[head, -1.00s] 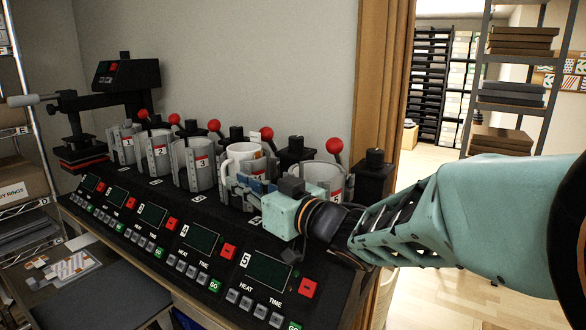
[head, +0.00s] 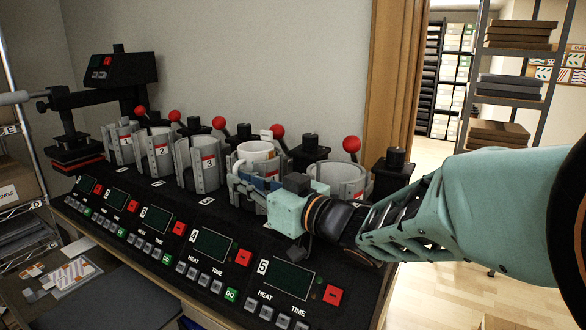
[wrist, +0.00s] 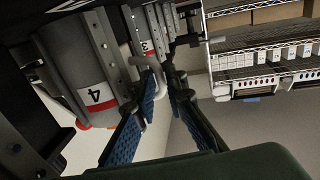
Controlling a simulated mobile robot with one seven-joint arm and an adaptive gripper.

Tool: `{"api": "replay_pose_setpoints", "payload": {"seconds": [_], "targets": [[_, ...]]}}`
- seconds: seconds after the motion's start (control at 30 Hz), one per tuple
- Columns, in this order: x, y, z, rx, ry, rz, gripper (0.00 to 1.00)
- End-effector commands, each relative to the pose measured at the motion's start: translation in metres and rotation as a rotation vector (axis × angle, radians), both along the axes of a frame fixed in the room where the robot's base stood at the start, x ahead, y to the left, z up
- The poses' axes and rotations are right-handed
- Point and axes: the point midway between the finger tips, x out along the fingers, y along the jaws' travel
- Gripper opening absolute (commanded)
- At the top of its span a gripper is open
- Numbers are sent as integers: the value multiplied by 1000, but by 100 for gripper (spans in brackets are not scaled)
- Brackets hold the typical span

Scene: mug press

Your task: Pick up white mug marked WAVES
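The white mug (head: 256,151) sits in the fourth press station, its rim showing above the grey clamp. I cannot read a WAVES mark. In the wrist view the white handle (wrist: 146,62) curves out beside the grey clamp marked 4 (wrist: 95,95). My gripper (wrist: 166,82) has its blue fingers apart at the handle, with a narrow gap between the tips. I cannot tell if they touch it. In the head view my gripper's body hides the lower front of the station.
More grey clamps with red-knobbed levers stand in a row, including station 3 (head: 200,164) and station 5 (head: 338,180). A black control panel (head: 205,245) runs along the front. A larger press (head: 75,150) stands at the far left.

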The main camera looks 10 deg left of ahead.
Motion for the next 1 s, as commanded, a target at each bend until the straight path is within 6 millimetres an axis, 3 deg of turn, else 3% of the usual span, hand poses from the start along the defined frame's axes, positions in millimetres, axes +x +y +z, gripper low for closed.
{"api": "replay_pose_setpoints", "payload": {"seconds": [0.3,0.43,1.0], "targets": [[0,-1,0,0,0,0,12],[0,-1,0,0,0,0,0],[0,-1,5,1,-3,1,0]]}}
